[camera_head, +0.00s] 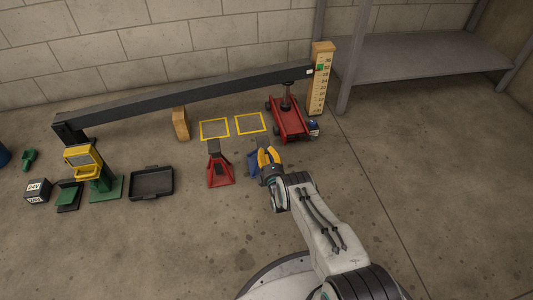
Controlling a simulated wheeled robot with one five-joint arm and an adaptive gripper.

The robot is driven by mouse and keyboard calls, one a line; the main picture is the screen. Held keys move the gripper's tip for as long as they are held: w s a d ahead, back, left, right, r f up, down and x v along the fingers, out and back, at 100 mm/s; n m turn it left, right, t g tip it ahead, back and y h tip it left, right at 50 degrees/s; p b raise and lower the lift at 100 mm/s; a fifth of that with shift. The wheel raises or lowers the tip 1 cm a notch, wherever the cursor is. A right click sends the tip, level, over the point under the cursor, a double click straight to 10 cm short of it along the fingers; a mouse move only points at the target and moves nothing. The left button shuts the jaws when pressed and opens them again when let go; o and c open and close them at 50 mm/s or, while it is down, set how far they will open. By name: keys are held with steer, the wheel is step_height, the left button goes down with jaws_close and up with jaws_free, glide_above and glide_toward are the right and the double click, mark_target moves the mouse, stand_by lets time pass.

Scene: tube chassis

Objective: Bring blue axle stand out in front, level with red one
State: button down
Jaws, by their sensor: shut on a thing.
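The red axle stand (220,175) stands upright on the concrete floor, left of my gripper. The blue axle stand (253,165) is just right of the red one, close to level with it in the picture. My gripper (266,157), with yellow fingers, is shut on the blue stand and covers its top and right side. Only part of the blue stand's left side and base shows. I cannot tell whether its feet touch the floor.
A red trolley jack (288,120) stands behind right, beside a height gauge (320,78). A black tray (151,183) lies left. Floor in front of the red stand is clear.

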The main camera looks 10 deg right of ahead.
steer(key=c, duration=1.2)
jaws_free()
steer(key=shift+o, duration=0.2)
steer(key=s, duration=1.2)
